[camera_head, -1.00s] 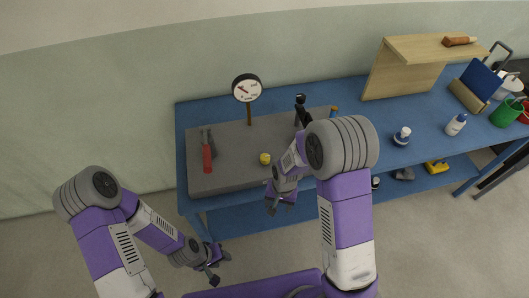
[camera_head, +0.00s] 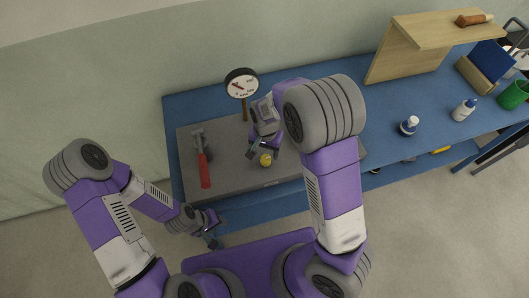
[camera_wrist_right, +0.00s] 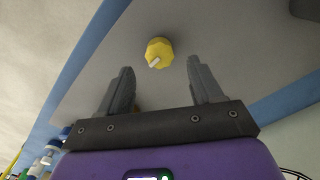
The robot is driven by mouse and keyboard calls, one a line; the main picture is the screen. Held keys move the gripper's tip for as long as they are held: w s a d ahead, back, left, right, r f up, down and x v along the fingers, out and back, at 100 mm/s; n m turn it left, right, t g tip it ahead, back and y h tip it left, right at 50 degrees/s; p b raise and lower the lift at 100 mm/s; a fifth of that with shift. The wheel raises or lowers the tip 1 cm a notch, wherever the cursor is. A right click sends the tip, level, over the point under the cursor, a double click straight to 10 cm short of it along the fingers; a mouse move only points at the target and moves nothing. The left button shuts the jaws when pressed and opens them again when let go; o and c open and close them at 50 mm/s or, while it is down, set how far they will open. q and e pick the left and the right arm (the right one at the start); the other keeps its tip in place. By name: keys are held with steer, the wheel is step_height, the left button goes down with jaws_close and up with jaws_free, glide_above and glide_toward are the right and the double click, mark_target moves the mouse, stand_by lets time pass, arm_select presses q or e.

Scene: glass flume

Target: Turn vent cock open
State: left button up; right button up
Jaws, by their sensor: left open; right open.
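The vent cock appears to be the small yellow knob (camera_head: 265,160) on the grey slab (camera_head: 225,178). In the right wrist view the yellow knob (camera_wrist_right: 159,52) has a pale pointer mark on it. My right gripper (camera_head: 263,150) is open just above and behind the knob. In the right wrist view the two fingers of my right gripper (camera_wrist_right: 160,85) are apart, with the knob beyond their tips and nothing between them. My left gripper (camera_head: 214,233) is open and empty, low in front of the bench.
A round gauge (camera_head: 241,83) stands on a post behind the knob.

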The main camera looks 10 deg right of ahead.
mark_target(266, 158)
step_height(266, 158, down, 5)
steer(key=shift+r, duration=0.1)
steer(key=shift+s, duration=0.1)
steer(key=c, duration=1)
